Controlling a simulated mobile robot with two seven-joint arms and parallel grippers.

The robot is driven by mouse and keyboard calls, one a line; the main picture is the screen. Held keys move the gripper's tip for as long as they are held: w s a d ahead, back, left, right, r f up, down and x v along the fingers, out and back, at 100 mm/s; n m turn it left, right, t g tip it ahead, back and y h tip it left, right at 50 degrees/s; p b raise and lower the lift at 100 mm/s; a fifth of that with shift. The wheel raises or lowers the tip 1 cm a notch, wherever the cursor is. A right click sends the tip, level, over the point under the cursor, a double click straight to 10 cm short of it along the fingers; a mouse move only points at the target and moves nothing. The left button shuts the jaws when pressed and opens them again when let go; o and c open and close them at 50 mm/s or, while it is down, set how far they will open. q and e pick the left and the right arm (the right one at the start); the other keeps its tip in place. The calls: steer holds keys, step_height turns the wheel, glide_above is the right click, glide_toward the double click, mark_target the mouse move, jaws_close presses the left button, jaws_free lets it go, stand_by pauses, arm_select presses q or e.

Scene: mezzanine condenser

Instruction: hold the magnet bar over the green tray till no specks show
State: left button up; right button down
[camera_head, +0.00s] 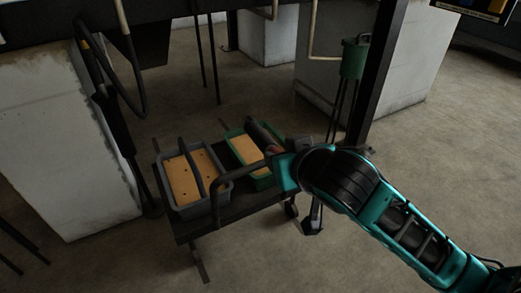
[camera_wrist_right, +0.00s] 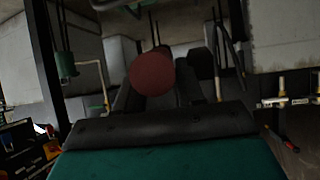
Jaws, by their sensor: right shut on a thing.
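The green tray (camera_head: 235,162) stands on the right half of a small dark cart and holds a flat tan layer. My right gripper (camera_head: 274,152) is shut on the magnet bar (camera_head: 259,133), a dark cylinder that lies above the tray's right side. The bar's round reddish end (camera_wrist_right: 152,74) faces the camera in the right wrist view, between the dark fingers. The bar and my arm hide part of the tray, and I make out no clear specks on the tan part that shows. My left gripper is in neither view.
A grey tray (camera_head: 188,212) with a tan layer and several dark specks stands beside the green one on the cart (camera_head: 237,203). The cart's handle rises near my wrist. A dark post (camera_head: 377,75) and a green canister (camera_head: 353,58) stand behind. Concrete blocks flank the floor.

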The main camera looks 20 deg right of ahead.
steer(key=shift+r+p, duration=0.35)
steer(key=shift+r, duration=0.4)
steer(key=shift+r+p, duration=0.3)
steer(key=shift+p, duration=0.1)
step_height(320, 180, up, 5)
steer(key=p, duration=0.6)
steer(key=shift+r, duration=0.1)
steer(key=shift+r+p, duration=0.8)
steer(key=shift+p, duration=0.25)
arm_select(q)
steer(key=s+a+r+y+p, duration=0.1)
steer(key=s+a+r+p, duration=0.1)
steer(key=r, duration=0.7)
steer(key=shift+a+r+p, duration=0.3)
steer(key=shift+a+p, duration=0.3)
steer(key=shift+p, duration=0.55)
arm_select(e)
steer(key=shift+s+r, duration=0.2)
steer(key=shift+r, duration=0.75)
steer(key=shift+s+r, duration=0.15)
steer(key=shift+r, duration=0.75)
